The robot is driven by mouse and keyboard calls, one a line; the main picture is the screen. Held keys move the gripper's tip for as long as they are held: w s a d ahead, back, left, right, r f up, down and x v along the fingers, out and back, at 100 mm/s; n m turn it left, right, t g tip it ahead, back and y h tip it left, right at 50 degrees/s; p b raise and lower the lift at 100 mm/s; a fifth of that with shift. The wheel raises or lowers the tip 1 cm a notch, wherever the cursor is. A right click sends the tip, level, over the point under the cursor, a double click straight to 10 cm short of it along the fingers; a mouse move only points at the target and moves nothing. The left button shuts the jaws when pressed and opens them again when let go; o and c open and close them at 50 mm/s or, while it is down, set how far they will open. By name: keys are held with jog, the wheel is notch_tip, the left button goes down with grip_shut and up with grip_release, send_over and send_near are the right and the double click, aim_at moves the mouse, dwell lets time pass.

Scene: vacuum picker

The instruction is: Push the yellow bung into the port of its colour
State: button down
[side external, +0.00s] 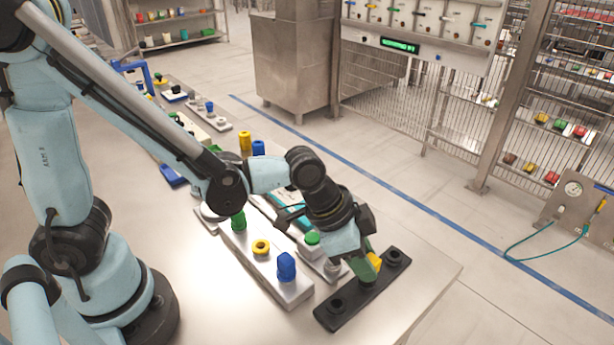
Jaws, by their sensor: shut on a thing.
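My gripper (364,272), at the lower right, is tilted over the black strip (352,296) and shut on the yellow bung (375,261). Only part of the bung shows beside the green fingers. Its lower end is hidden, so I cannot tell whether it touches the strip. A yellow ring with a dark open centre (261,247), which looks like the yellow port, is on the pale block (265,266), left of my gripper. It sits between a green bung (238,221) and a blue bung (286,266), both upright on that block.
The black strip has round black seats, one near each end. A green-topped piece (312,239) stands close left of my gripper. Tall yellow (245,142) and blue (258,148) pieces stand behind. The table's front is clear; its right edge is just beyond the strip.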

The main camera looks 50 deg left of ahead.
aim_at(374, 258)
jog(key=shift+r, duration=1.7)
jog(key=s+a+r, duration=0.3)
jog(key=s+a, duration=0.2)
jog(key=a, duration=0.3)
jog(key=s+a+r, duration=0.2)
jog(key=s+a, duration=0.3)
jog(key=a, duration=0.4)
jog(key=shift+s+d+f, duration=0.1)
jog(key=shift+s+f, duration=0.05)
jog(key=shift+f, duration=1.25)
jog(key=shift+s+d+f, duration=0.1)
jog(key=shift+f, duration=1.3)
